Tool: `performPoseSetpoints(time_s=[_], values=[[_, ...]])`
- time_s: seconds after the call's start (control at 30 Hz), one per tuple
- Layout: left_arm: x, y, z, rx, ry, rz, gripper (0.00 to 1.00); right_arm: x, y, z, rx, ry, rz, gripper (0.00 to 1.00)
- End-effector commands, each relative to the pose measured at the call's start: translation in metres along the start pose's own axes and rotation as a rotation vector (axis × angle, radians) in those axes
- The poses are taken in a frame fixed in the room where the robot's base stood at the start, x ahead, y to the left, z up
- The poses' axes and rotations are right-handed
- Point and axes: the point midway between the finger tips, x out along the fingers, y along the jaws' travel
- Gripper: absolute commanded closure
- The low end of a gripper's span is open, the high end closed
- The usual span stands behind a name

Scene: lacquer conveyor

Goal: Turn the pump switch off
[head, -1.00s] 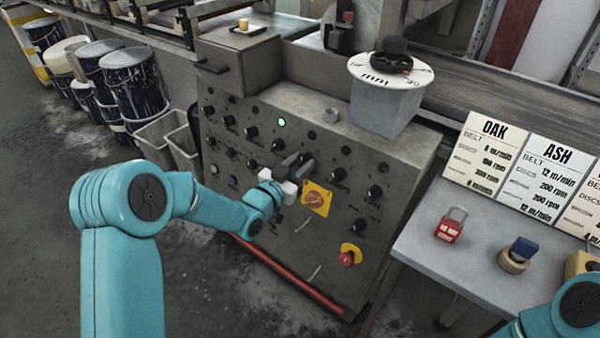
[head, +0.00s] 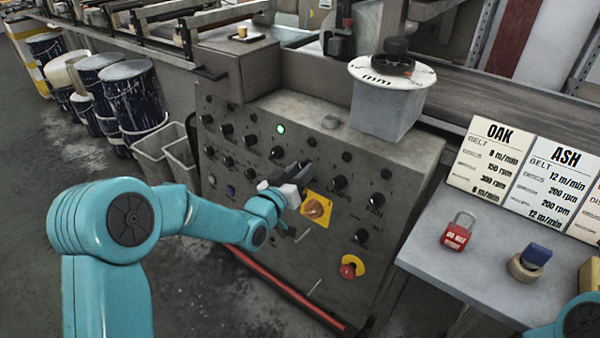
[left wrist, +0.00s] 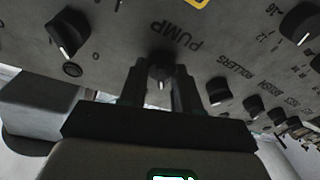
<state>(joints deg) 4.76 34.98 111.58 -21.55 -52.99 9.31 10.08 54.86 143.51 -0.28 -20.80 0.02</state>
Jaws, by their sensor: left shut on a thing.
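The control panel (head: 345,285) is a grey slanted face with rows of black knobs. The pump switch (left wrist: 162,72) is a small black knob under the PUMP lettering in the left wrist view. My left gripper (left wrist: 161,80) is shut on it, one dark finger on each side.
A green lamp (head: 281,129) glows on the panel. A red emergency button (head: 348,271) sits low on it. A white-lidded bucket (head: 385,110) stands on top.

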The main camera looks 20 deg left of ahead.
Motion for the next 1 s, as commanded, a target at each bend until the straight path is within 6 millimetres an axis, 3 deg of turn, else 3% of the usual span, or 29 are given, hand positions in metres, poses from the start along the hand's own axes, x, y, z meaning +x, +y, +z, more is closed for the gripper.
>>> performPoseSetpoints(time_s=[0.2,0.23,0.3,0.67,0.77,1.0], values=[[-0.001,0.000,0.003,-0.002,-0.007,0.000,0.98,0.000,0.000,0.000,0.000,0.000,0.000,0.57],[0.000,0.000,0.003,-0.002,-0.006,0.000,0.58,0.000,0.000,0.000,0.000,0.000,0.000,0.57],[0.000,0.000,0.002,-0.001,-0.005,0.000,0.42,0.000,0.000,0.000,0.000,0.000,0.000,0.57],[-0.006,0.000,0.001,0.000,-0.003,0.000,0.42,0.000,0.000,0.000,0.000,0.000,0.000,0.57],[-0.021,-0.001,0.000,0.001,-0.003,-0.002,0.42,0.000,0.000,0.000,0.000,0.000,0.000,0.57],[-0.084,-0.001,0.000,-0.001,-0.003,-0.003,0.42,0.000,0.000,0.000,0.000,0.000,0.000,0.57]])
